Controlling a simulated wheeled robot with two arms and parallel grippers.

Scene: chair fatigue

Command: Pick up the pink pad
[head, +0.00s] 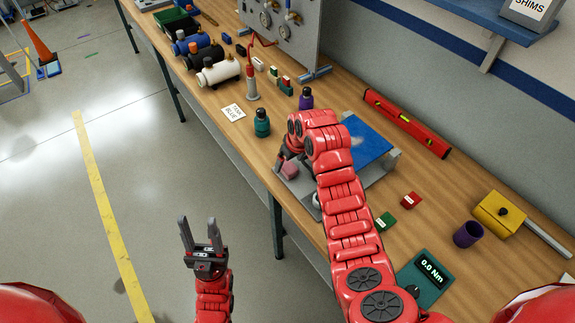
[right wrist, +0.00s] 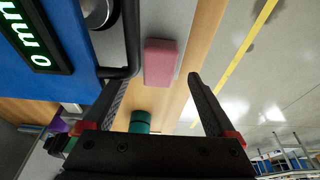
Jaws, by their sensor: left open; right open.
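The pink pad (head: 290,169) lies on the grey plate at the left edge of the fixture on the workbench, partly hidden by my right gripper (head: 284,158). In the right wrist view the pink pad (right wrist: 160,63) is a small block lying between the two spread fingers, nearer their tips, with clear space to each side. My right gripper is open and empty above it; I cannot tell the exact height. My left gripper (head: 199,230) is open and empty over the floor, away from the bench.
A blue plate (head: 367,142) is on the fixture beside my right arm. A teal bottle (head: 262,123) and purple bottle (head: 306,99) stand behind it.

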